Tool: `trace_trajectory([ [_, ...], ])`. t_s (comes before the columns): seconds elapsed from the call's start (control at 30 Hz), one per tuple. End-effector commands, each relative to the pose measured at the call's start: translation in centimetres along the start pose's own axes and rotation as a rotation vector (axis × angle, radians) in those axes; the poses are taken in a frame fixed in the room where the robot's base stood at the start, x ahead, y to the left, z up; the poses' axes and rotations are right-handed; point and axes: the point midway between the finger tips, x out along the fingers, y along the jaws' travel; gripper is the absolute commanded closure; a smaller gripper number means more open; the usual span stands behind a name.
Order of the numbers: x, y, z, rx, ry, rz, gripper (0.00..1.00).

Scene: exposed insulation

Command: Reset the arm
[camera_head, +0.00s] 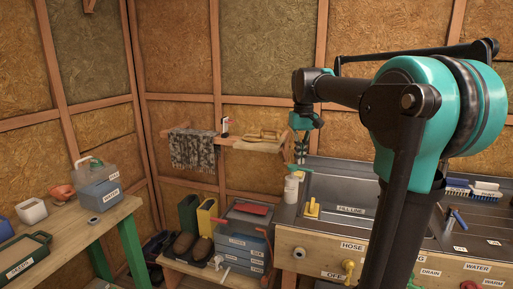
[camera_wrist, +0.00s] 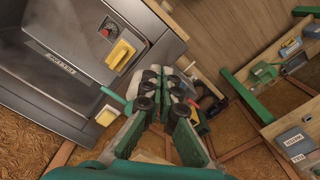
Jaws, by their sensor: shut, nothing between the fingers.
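My arm crosses the right half of the head view, with its teal joint in front of the sink. My gripper (camera_head: 301,152) hangs down at the left end of the arm, above the back left corner of the sink area. In the wrist view my gripper (camera_wrist: 165,82) shows with its fingers close together and nothing held. Whether its tips touch anything is hard to tell.
A metal sink (camera_head: 345,190) carries a yellow item (camera_head: 312,208). A white bottle (camera_head: 291,188) stands at its left edge. A small shelf (camera_head: 258,145) is behind. A workbench (camera_head: 105,222) stands left; boots and toolboxes (camera_head: 241,243) are between.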

Motion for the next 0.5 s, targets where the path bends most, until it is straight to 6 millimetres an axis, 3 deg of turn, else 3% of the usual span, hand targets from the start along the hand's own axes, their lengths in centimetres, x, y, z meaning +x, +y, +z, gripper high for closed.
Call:
trace_trajectory([
  [0.27, 2.1, 0.2, 0.9, 0.015, 0.024, 0.003, 1.0],
  [0.5, 5.6, 0.4, 2.6, 0.038, 0.066, 0.007, 1.0],
])
